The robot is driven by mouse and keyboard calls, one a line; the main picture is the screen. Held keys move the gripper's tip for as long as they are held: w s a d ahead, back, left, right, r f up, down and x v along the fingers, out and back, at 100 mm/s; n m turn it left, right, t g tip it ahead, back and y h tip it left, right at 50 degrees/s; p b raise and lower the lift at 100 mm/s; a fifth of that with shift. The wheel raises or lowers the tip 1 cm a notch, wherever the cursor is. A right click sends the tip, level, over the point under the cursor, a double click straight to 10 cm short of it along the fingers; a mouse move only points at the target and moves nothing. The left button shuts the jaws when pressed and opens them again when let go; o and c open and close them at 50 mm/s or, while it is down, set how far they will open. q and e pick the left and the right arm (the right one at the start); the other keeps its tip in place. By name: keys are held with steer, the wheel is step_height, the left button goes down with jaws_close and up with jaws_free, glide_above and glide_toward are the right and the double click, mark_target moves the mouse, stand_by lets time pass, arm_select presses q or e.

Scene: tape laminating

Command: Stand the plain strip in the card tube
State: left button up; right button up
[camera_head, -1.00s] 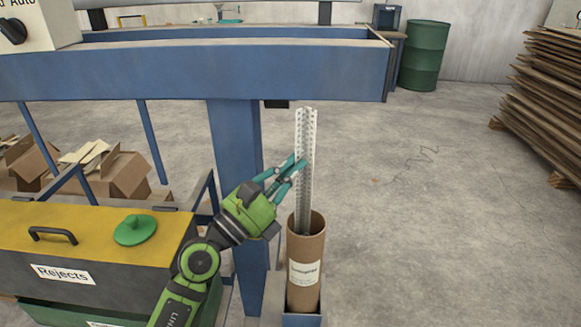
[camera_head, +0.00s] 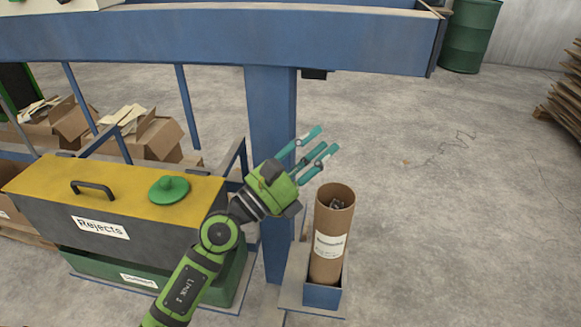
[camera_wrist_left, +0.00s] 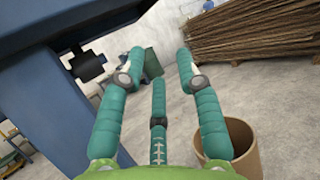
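The brown card tube (camera_head: 328,262) stands upright in a blue holder (camera_head: 322,296) to the right of the blue post. The top of a grey strip (camera_head: 336,204) shows down inside its mouth, below the rim; the rest of the strip is hidden by the tube. My left gripper (camera_head: 318,148) is above and to the left of the tube mouth, with its teal fingers spread and nothing between them. In the left wrist view the tube's rim (camera_wrist_left: 243,140) shows at lower right, beyond a finger. My right gripper does not show.
A blue bench frame (camera_head: 230,45) runs across the top, with its post (camera_head: 270,130) close to my left gripper. The yellow-topped Rejects bin (camera_head: 120,188) stands at left. Cardboard boxes (camera_head: 150,136) lie behind it. Floor right of the tube is clear.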

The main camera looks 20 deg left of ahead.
arm_select(q)
steer(key=v, duration=1)
steer(key=shift+w, duration=0.1)
stand_by(0.6)
